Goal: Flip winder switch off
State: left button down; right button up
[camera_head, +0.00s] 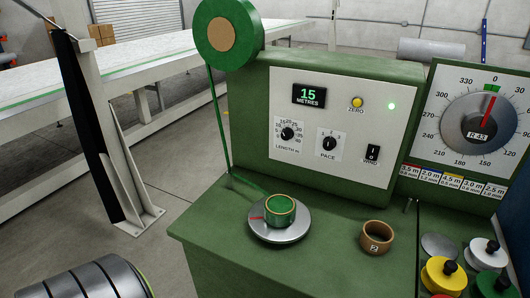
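The winder switch (372,154) is a small black rocker marked I and O, above a label that reads WIND. It sits at the lower right of the light panel (340,183) on the green winder (415,72). I cannot tell which side of the rocker is pressed in. A green lamp (392,106) on the panel is lit. The display (309,96) reads 15 METRES. A green spool (280,211) sits on the round metal turntable (262,236), with a green strip running to it from the large reel (228,33). Neither gripper is in view.
The panel also bears a LENGTH knob (288,134), a PACE knob (329,144) and a yellow ZERO button (357,102). A brown ring (376,237) lies on the deck. A dial (479,123) and coloured knobbed weights (443,275) are at right. The deck's front left is clear.

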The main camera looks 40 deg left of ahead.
aim_at(373, 151)
jog(key=u, duration=0.75)
